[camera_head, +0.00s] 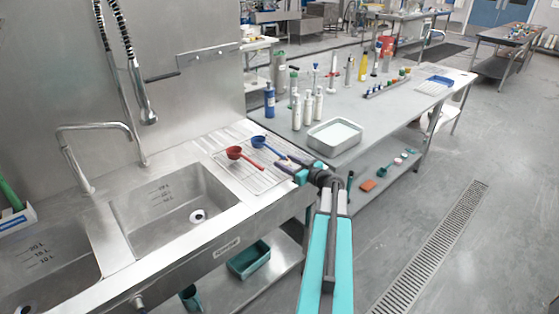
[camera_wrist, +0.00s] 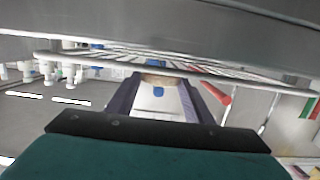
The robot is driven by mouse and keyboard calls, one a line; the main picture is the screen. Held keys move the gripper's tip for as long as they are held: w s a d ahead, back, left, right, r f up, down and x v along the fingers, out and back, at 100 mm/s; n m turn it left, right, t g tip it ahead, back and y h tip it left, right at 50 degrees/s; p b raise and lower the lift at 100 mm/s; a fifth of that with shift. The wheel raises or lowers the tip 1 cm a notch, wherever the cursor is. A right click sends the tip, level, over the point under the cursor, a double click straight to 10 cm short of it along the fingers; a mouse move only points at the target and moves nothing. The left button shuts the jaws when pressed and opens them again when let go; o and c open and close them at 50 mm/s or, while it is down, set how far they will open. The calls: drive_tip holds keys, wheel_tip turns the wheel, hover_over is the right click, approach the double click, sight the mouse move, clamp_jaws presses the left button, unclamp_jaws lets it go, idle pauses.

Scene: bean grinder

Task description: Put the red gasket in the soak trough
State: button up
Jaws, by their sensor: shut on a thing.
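I cannot make out a red gasket for certain. My gripper (camera_head: 287,161) is at the right edge of the wire rack, shut on the handle end of a blue scoop (camera_head: 258,141). The blue handle end (camera_wrist: 158,91) shows between my dark fingers in the wrist view. The scoop's bowl lies over the rack. A red scoop (camera_head: 234,153) lies beside it on the rack, and its red handle (camera_wrist: 215,92) is apart from my fingers. A metal tray (camera_head: 313,142) with pale contents stands on the table to the right; I cannot tell whether it is the soak trough.
The wire rack (camera_head: 277,181) lies on the drainboard beside the sink basin (camera_head: 168,212). White bottles (camera_head: 308,108) and a blue bottle (camera_head: 269,99) stand behind the tray. A teal bin (camera_head: 248,262) sits on the lower shelf. An orange block (camera_head: 368,185) lies under the table.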

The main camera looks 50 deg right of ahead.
sight(279, 159)
drive_tip(key=w+p, duration=0.1)
drive_tip(key=w, duration=0.3)
drive_tip(key=shift+w+d, duration=0.2)
drive_tip(key=shift+s+f, duration=0.15)
drive_tip(key=shift+f, duration=0.15)
drive_tip(key=shift+f, duration=0.1)
drive_tip(key=o, duration=1)
drive_tip(key=shift+s, duration=0.2)
drive_tip(key=s, duration=0.3)
drive_tip(key=s+r+b, duration=0.1)
drive_tip(key=s, duration=0.3)
drive_tip(key=s+a+r+b, duration=0.1)
drive_tip(key=s, duration=0.3)
drive_tip(key=shift+s, duration=0.2)
